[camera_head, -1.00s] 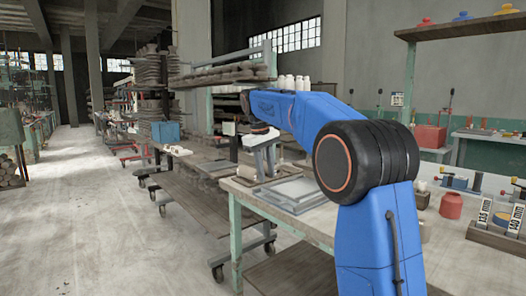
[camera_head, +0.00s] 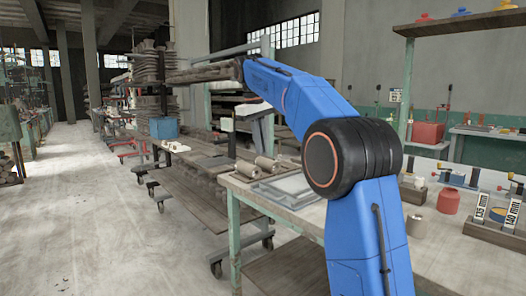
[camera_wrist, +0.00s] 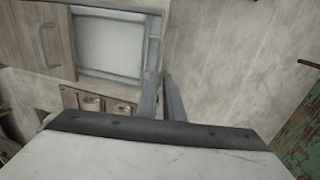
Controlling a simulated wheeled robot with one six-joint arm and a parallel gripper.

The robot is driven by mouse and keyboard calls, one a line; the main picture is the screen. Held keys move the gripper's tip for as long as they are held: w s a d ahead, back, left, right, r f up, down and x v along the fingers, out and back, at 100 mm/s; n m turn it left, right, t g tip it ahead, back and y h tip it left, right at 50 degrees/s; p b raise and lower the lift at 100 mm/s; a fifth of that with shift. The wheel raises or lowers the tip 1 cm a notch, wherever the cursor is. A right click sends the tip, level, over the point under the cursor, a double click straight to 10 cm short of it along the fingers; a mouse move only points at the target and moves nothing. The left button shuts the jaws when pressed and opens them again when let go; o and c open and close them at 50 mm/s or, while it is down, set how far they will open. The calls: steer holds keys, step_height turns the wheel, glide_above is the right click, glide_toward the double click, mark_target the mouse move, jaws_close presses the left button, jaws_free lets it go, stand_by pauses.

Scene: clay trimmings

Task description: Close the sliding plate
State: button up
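A grey-framed box with a pale plate (camera_head: 290,188) lies on the workbench in the head view. In the wrist view the pale plate (camera_wrist: 112,42) sits inside its grey frame, with a brown wooden panel (camera_wrist: 35,45) carrying a grey handle (camera_wrist: 45,47) at its left. My gripper (camera_wrist: 162,78) shows as two grey fingers close together, just right of the frame's lower right corner, with nothing seen between them. I cannot tell from this angle whether they are fully shut or touch the frame. In the head view my arm is raised above the bench.
Clay rolls (camera_head: 255,168) lie behind the plate on the bench (camera_head: 315,215). Small blocks in a wooden holder (camera_wrist: 105,103) lie below the frame in the wrist view. A red jar (camera_head: 449,201) and marked blocks (camera_head: 497,216) stand to the right. A wheeled cart stands left.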

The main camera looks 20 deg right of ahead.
steer(key=shift+s+d+f+t, duration=0.25)
steer(key=shift+s+f+t, duration=0.05)
steer(key=shift+f, duration=0.1)
jaws_close()
steer(key=s+d+f+m+t+h, duration=0.1)
steer(key=s+d+f+t+h, duration=0.1)
steer(key=s+f+t, duration=0.55)
steer(key=w+d+f, duration=0.1)
steer(key=w+f, duration=0.1)
steer(key=f, duration=0.1)
steer(key=w+d+f+g, duration=0.1)
steer(key=w+f, duration=0.1)
steer(key=f, duration=0.1)
steer(key=w+d+f+g, duration=0.1)
steer(key=w+f, duration=0.1)
steer(key=f, duration=0.1)
steer(key=shift+w+d+f+g, duration=0.1)
steer(key=shift+w+d+g, duration=0.05)
steer(key=shift+w+g, duration=0.15)
glide_toward(299, 183)
steer(key=w+d+f, duration=0.1)
steer(key=d+f, duration=0.1)
steer(key=w+d+f, duration=0.1)
steer(key=d+f, duration=0.1)
steer(key=d, duration=0.1)
steer(key=w+d+f, duration=0.1)
steer(key=d+f, duration=0.1)
steer(key=d, duration=0.1)
steer(key=shift+d+r, duration=0.1)
